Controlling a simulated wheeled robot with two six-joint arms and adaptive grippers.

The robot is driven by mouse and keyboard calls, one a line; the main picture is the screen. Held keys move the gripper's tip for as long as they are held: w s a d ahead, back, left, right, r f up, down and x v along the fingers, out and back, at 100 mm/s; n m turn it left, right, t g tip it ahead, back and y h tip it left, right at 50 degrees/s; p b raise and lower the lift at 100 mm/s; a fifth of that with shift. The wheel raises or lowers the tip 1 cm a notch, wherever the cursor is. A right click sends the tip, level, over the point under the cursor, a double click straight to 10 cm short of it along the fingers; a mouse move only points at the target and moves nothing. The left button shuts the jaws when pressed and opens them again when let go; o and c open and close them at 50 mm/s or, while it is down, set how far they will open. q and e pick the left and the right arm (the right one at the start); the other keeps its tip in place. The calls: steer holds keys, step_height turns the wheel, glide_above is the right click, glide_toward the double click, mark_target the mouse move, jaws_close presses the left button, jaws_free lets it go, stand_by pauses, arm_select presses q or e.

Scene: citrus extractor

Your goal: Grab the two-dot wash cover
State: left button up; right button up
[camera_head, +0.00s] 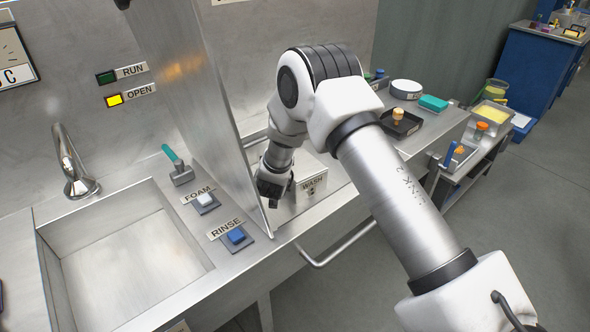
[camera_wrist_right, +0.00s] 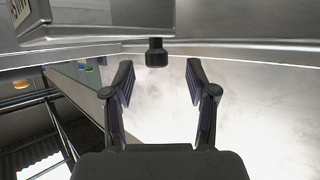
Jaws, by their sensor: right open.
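The two-dot wash cover (camera_head: 318,168) is a pale metal box in the head view, with a WASH label and dots on its front. My right gripper (camera_head: 271,198) is at its left side, pointing down, close beside the metal partition. In the right wrist view my right gripper (camera_wrist_right: 158,82) is open, with its two fingers apart. A short black knob (camera_wrist_right: 157,52) shows between and just beyond the fingertips, apart from both. Part of a lettered plate shows at the top left there. My arm hides part of the cover in the head view. My left gripper is not in view.
A tall metal partition (camera_head: 205,90) stands left of my right gripper. Beyond it are a sink (camera_head: 125,240), a FOAM button (camera_head: 205,200) and a RINSE button (camera_head: 236,236). A rail (camera_head: 340,245) runs along the counter front. A black tray (camera_head: 400,125) stands to the right.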

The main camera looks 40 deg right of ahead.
steer(key=x, duration=0.5)
steer(key=shift+d+f, duration=0.15)
steer(key=shift+d, duration=0.2)
steer(key=shift+c, duration=1.4)
jaws_close()
